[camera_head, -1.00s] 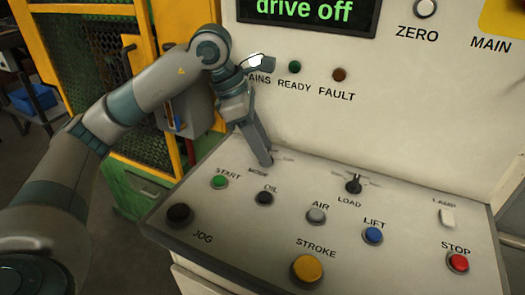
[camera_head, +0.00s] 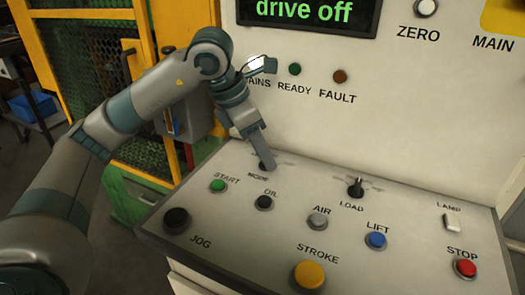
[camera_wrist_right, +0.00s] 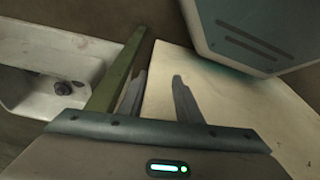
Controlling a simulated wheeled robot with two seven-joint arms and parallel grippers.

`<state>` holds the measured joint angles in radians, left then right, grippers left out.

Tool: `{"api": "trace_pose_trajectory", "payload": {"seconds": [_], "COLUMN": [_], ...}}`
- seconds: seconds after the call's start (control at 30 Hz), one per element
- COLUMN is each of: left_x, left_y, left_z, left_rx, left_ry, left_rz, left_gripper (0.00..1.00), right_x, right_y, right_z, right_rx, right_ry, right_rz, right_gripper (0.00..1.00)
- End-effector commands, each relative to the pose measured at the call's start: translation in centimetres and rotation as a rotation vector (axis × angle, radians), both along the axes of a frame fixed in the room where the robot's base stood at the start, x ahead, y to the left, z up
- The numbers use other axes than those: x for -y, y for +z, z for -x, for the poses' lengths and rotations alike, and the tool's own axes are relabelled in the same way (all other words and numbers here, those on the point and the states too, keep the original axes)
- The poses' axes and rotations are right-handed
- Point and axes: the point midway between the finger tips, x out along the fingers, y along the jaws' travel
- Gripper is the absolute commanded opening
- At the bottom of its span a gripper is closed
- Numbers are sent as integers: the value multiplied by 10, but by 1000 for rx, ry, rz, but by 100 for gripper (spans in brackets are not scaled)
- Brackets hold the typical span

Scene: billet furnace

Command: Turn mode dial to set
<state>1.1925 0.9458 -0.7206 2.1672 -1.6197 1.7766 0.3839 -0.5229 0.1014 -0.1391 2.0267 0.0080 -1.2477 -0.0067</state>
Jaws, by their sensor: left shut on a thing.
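The mode dial (camera_head: 263,166) is at the back left of the sloping control panel, above its MODE label in the head view. My left gripper (camera_head: 266,163) reaches down from above and is shut on the dial. The fingers hide most of the dial, so its pointer setting cannot be read. My right gripper (camera_wrist_right: 160,95) shows only in the right wrist view, with its two fingers apart and nothing between them.
The panel (camera_head: 300,205) also carries a START button (camera_head: 218,186), OIL button (camera_head: 264,202), LOAD switch (camera_head: 356,187), STROKE button (camera_head: 309,274) and STOP button (camera_head: 465,268). A display (camera_head: 308,10) above reads "drive off". A yellow-framed guard (camera_head: 95,60) stands at left.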

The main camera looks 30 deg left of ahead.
Motion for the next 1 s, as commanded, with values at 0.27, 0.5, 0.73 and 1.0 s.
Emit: {"api": "trace_pose_trajectory", "payload": {"seconds": [0.27,0.5,0.73,1.0], "left_x": [0,0,-5,-16], "left_y": [1,2,17,60], "left_z": [0,0,4,17], "left_rx": [1,1,3,6], "left_ry": [1,0,0,1], "left_rz": [0,1,1,1], "left_gripper": [55,55,55,55], "right_x": [0,0,0,0], "right_y": [0,0,-1,0], "right_z": [0,0,0,0], "right_rx": [1,0,-2,-2], "right_ry": [0,0,0,0], "right_rz": [0,0,0,0], "right_gripper": [31,31,31,31]}}
